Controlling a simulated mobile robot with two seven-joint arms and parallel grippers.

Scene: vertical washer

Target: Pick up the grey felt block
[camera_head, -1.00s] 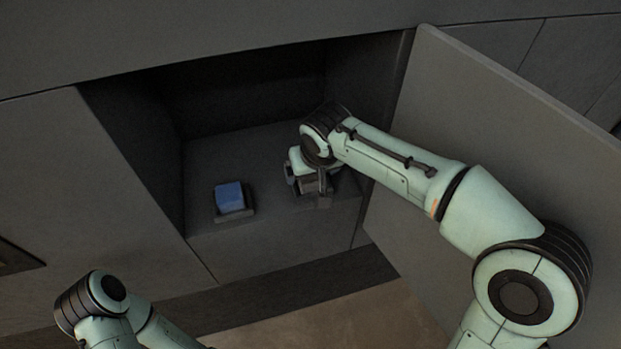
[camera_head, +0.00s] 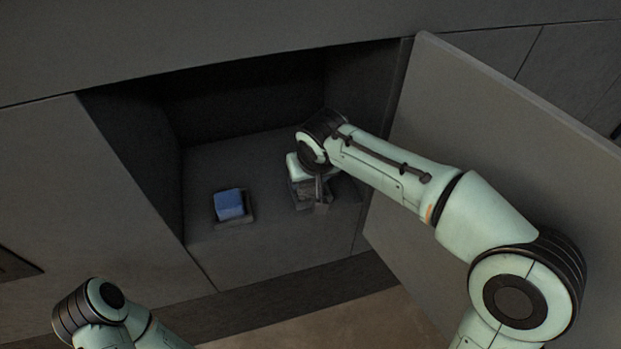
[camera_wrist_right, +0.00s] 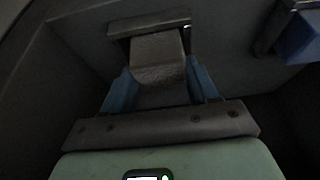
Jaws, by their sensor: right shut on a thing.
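The grey felt block (camera_wrist_right: 158,58) shows between the blue fingers of my right gripper (camera_wrist_right: 160,82) in the right wrist view. The gripper is shut on it inside the open cabinet. A dark tray edge (camera_wrist_right: 122,30) shows just beyond the block; whether the block still touches it I cannot tell. In the head view my right gripper (camera_head: 311,192) is low over the cabinet floor and mostly hides the block. My left arm shows at the lower left of the head view, but its gripper is out of the picture.
A blue block (camera_head: 229,204) sits in a small dark tray (camera_head: 236,222) left of my right gripper. The open cabinet door (camera_head: 500,130) stands to the right, behind my right arm. The cabinet's left wall (camera_head: 135,160) is farther left. Floor between the blue block and my gripper is clear.

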